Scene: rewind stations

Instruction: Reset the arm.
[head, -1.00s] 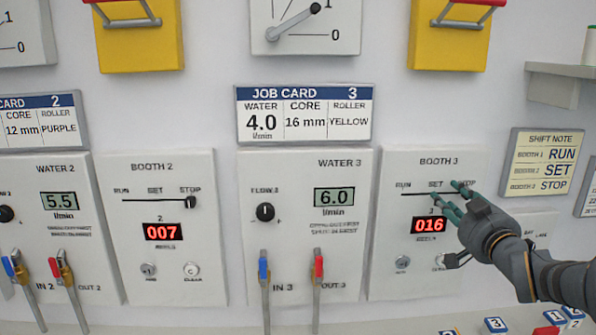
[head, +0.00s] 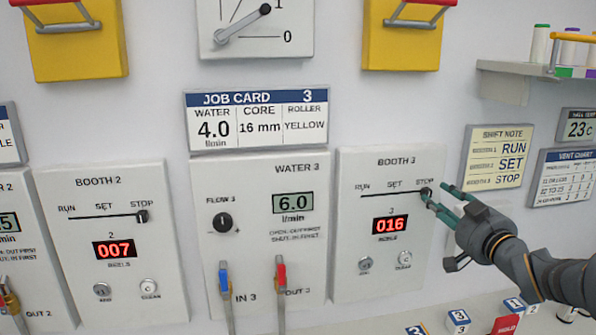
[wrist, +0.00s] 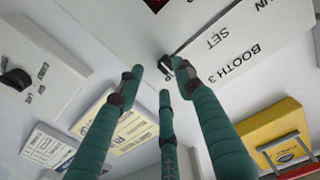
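The Booth 3 panel (head: 350,270) has a RUN–SET–STOP slider with its black knob (head: 426,191) at the STOP end. Its red display (head: 391,225) reads 016. My gripper (head: 440,196) is at the panel's right edge, with green fingers spread apart beside the knob. In the wrist view, my gripper (wrist: 158,82) shows three separated fingers, and the knob (wrist: 166,63) is close to the right fingertip. I cannot tell whether that finger touches it. The shift note (head: 497,157) lists Booth 1 RUN, Booth 2 SET, Booth 3 STOP.
The Booth 2 slider knob (head: 142,216) is at STOP. A shelf (head: 510,72) with spools juts out at upper right. A yellow box (head: 402,45) is above Booth 3. Numbered blocks lie on the ledge below.

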